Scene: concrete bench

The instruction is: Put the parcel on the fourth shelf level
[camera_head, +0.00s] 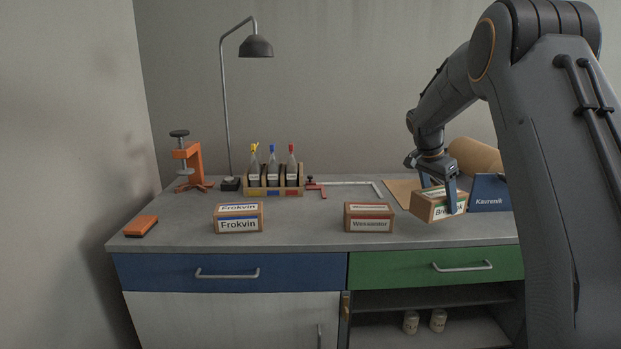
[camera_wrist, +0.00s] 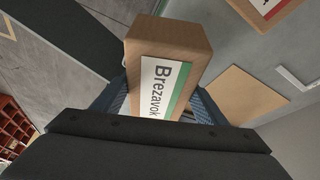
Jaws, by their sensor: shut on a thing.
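My gripper (camera_head: 439,191) is shut on a cardboard parcel (camera_head: 424,207) with a green-striped white label, at the right of the bench. In the wrist view the parcel (camera_wrist: 190,48) sits between the two fingers, and its label reads "Brezavok". It is tilted in the head view; I cannot tell whether it is clear of the bench. Two other cardboard parcels stand on the bench: the blue-striped "Frokvin" (camera_head: 238,218) and the red-striped "Weissentor" (camera_head: 369,218). A reddish-orange compartmented rack (camera_wrist: 14,128) shows at the wrist view's left edge; its levels are mostly cut off.
A blue "Kavrenik" bin (camera_head: 489,193) stands right beside the held parcel, with a brown roll (camera_head: 475,156) behind. A bottle rack (camera_head: 273,190), lamp (camera_head: 256,47), orange clamp (camera_head: 189,163) and bar clamp (camera_head: 345,184) stand farther back. The bench front (camera_head: 300,238) is mostly clear.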

